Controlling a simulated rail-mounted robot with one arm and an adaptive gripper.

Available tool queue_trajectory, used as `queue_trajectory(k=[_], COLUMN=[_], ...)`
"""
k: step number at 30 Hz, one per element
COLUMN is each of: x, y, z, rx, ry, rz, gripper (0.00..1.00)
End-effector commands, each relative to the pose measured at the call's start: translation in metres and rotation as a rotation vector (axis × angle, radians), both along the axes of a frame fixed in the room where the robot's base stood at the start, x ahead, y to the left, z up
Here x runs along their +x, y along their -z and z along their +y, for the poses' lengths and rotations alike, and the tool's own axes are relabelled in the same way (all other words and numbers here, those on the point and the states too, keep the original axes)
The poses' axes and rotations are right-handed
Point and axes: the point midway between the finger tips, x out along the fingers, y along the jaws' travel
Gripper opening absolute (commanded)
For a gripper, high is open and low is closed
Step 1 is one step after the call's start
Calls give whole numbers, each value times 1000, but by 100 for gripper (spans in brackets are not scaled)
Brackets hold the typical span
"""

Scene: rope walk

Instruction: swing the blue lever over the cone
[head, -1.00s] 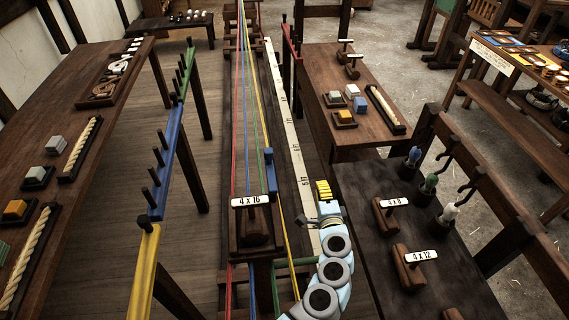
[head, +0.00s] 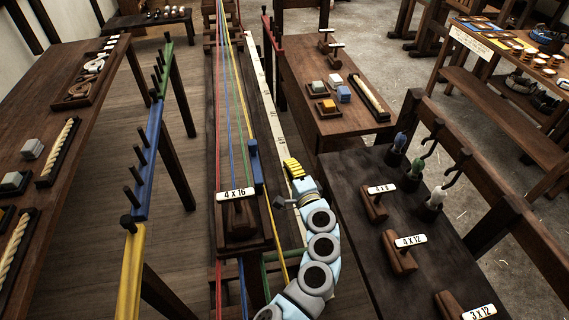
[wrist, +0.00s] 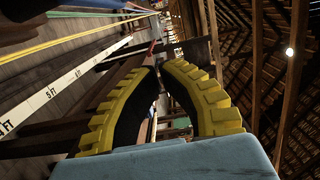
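The blue lever (head: 255,165) stands upright beside the rope lines, on the right of the dark wooden carriage bearing the "4 x 16" sign (head: 236,195). A dark wooden piece (head: 240,220) sits under that sign; I cannot tell clearly whether it is the cone. My gripper (head: 291,165), with yellow ridged fingers, is a short way right of the lever and apart from it. In the wrist view its two fingertips (wrist: 160,68) come nearly together with nothing visible held between them. The lever cannot be made out in the wrist view.
Colored rope lines (head: 232,90) run lengthwise along the track. A white measuring strip (head: 267,100) lies to their right. A dark bench (head: 345,195) with labelled wooden tools stands right of my arm. A colored rail with pegs (head: 146,165) stands at left.

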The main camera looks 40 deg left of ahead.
Motion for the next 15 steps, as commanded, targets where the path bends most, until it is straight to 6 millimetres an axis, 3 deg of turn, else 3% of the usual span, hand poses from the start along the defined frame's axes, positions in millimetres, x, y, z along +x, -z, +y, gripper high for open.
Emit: queue_trajectory(k=[15], x=[29], y=[-1], z=[46], rx=[-2], ry=[-3], rz=[-3], gripper=[0])
